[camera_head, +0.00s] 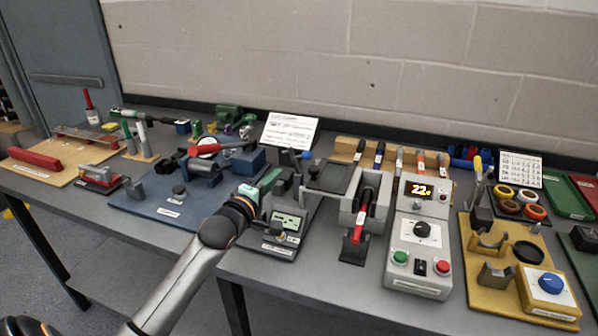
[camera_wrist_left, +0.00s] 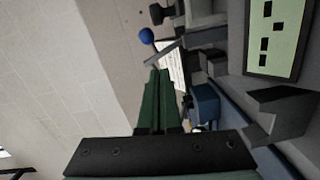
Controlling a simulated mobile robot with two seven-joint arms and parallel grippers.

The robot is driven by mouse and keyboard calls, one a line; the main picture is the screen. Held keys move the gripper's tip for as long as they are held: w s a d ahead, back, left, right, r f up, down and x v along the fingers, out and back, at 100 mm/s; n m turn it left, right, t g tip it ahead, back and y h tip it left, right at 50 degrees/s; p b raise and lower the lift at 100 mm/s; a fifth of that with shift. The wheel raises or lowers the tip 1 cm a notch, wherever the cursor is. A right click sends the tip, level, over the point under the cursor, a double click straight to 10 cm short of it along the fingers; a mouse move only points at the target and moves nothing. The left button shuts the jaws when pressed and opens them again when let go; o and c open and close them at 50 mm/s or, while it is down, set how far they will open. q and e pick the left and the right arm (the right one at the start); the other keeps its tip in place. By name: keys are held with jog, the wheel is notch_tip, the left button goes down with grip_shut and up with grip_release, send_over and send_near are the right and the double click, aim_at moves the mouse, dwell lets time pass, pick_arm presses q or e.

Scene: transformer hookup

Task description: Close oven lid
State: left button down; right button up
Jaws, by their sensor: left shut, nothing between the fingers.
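The oven appears to be the grey open-topped box (camera_head: 366,203) right of centre in the head view, with a red-handled tool (camera_head: 361,220) in its slot. A dark flat plate (camera_head: 331,177), likely its lid, lies folded out to the left, beside the opening. My left gripper (camera_head: 271,181) is left of this plate and apart from it, above the bench. Its green fingers are shut and empty, as the left wrist view (camera_wrist_left: 160,88) shows. A blue ball knob (camera_head: 307,155) stands just beyond the gripper; it also shows in the left wrist view (camera_wrist_left: 146,36). My right gripper is not visible.
A control box (camera_head: 421,232) with a lit display stands right of the oven. A meter with a green panel (camera_head: 287,221) sits below my left gripper. A blue board (camera_head: 150,205) with clamps lies to the left, and a white card (camera_head: 289,131) stands behind.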

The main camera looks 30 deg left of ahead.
aim_at(340, 192)
pick_arm(q)
jog(key=w, duration=0.4)
jog(key=shift+w+a, duration=0.25)
jog(key=shift+a, duration=0.1)
jog(key=d, duration=0.1)
jog(key=w+d, duration=0.1)
jog(key=d, duration=0.1)
jog(key=shift+w+d+f+p, duration=0.3)
jog(key=shift+d+f, duration=0.05)
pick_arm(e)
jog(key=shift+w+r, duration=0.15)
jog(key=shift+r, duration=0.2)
pick_arm(q)
jog(key=shift+d, duration=0.25)
jog(key=d, duration=0.3)
jog(key=w+d, duration=0.1)
jog(key=d, duration=0.2)
jog(key=w+d+p, duration=0.1)
jog(key=d, duration=0.2)
jog(key=shift+w+d, duration=0.2)
jog(key=shift+d, duration=0.25)
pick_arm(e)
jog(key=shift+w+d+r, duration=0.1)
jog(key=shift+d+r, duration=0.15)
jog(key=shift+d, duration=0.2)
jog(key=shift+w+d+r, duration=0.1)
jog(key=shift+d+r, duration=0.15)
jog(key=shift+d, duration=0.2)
